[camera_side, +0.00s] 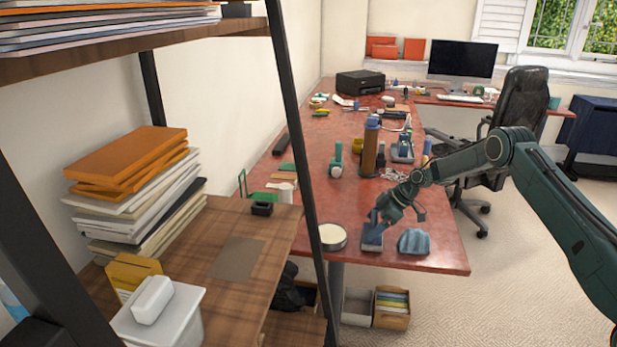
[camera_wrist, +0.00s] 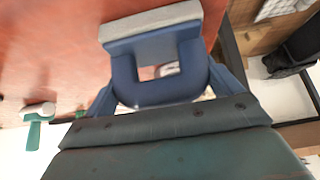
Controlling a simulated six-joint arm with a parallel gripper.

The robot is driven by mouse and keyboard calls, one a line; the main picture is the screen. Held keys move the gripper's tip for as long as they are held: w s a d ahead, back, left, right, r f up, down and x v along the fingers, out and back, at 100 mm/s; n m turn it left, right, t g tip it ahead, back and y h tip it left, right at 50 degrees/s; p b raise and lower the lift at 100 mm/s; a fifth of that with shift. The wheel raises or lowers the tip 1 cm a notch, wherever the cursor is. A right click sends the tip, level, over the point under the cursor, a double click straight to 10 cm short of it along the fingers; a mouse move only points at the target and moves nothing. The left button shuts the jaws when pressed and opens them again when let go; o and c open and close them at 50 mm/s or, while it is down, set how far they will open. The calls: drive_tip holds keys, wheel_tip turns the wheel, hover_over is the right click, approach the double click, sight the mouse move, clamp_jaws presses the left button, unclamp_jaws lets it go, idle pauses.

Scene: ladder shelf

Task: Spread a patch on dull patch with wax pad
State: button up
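The wax pad, a blue block with a grey strip and a loop-like handle, fills the upper middle of the wrist view (camera_wrist: 150,30). In the side view the blue pad (camera_side: 372,241) is at the red desk's front edge, below my gripper (camera_side: 397,211). My dark green gripper is close over it. Its finger gap is unclear, and I cannot tell whether the fingers grip the handle. The dull patch (camera_side: 237,258) is a greyish-brown rectangle on the wooden shelf board (camera_side: 190,262), far left of my gripper.
A round tin with pale contents (camera_side: 332,236) stands left of the pad. A folded blue cloth (camera_side: 413,242) lies right of it. A dark shelf post (camera_side: 300,150) stands between desk and shelf. A white tub (camera_side: 165,318) and a small black box (camera_side: 262,209) flank the patch.

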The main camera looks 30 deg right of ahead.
drive_tip(key=c, duration=0.6)
drive_tip(key=shift+c, duration=0.2)
drive_tip(key=shift+r, duration=0.85)
idle(0.5)
drive_tip(key=shift+r, duration=3.25)
drive_tip(key=shift+a+r, duration=0.1)
